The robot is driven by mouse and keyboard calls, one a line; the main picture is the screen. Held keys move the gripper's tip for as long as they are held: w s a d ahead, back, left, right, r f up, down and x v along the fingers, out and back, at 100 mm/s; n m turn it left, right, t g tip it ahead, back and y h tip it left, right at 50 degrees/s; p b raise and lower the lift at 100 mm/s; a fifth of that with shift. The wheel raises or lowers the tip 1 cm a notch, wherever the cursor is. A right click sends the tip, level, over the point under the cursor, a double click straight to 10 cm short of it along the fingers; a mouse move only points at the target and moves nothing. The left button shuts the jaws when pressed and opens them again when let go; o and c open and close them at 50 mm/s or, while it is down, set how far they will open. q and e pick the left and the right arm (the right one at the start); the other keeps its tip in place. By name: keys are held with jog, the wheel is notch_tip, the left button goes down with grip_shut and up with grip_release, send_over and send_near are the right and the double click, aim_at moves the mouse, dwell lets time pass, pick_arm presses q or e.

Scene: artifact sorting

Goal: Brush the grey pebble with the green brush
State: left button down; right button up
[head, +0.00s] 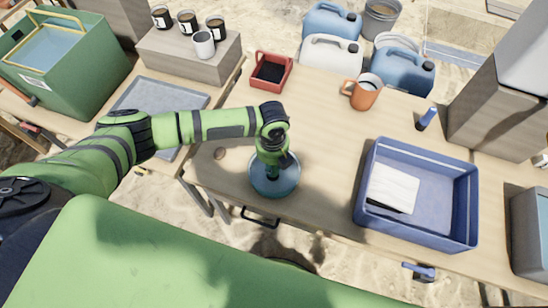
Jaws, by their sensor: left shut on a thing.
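My left gripper (273,160) points down over a round teal bowl (291,187) near the table's front edge. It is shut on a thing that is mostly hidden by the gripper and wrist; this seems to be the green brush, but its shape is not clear. A small brownish-grey round lump (219,153) lies on the table left of the bowl, apart from the gripper; it may be the pebble. No other pebble can be made out, and the bowl's inside is partly covered by my gripper. My right gripper is not in view.
A blue crate (470,205) with a white sheet stands to the right. An orange mug (362,95), a red tray (288,74) and a small blue upright item (427,118) stand farther back. A grey tray (190,97) lies left. The table's middle is clear.

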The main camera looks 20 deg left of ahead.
pick_arm(q)
jog(key=shift+w+f+b, duration=0.2)
jog(key=shift+w+b, duration=0.3)
jog(key=shift+w, duration=0.5)
jog(key=shift+s+r+p, duration=0.25)
jog(key=shift+s+p, duration=0.45)
jog(key=shift+s, duration=0.05)
jog(key=shift+s+f, duration=0.1)
jog(key=shift+s, duration=0.2)
jog(key=shift+w+f+b, duration=0.15)
jog(key=shift+w+b, duration=0.45)
jog(key=shift+w, duration=0.4)
notch_tip(320, 180, up, 9)
jog(key=p, duration=0.8)
jog(key=shift+p, duration=0.35)
